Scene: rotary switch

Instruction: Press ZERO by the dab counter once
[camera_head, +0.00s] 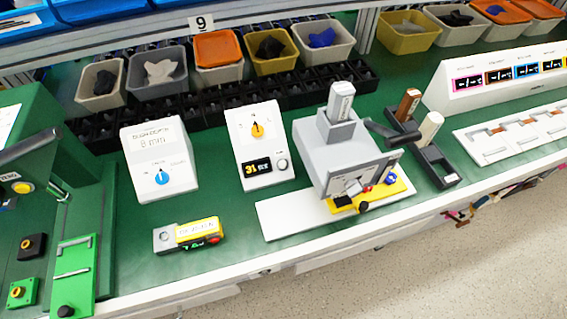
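A white sloped box (259,143) stands mid-bench with an orange knob (257,131) on its upper part. Below the knob is a black display (257,168) with yellow characters that look like 31 and some letters. A round pale button (282,164) sits just right of the display. Its label is too small to read, so I cannot tell that it is ZERO. I cannot tell for sure which unit is the dab counter. My gripper is not in view.
A white box with a blue knob (162,179) stands to the left. A small yellow-and-grey device (187,235) lies in front. A grey press (343,150) on a white base stands close on the right. Bins (161,90) line the back. Green bench is bare before the box.

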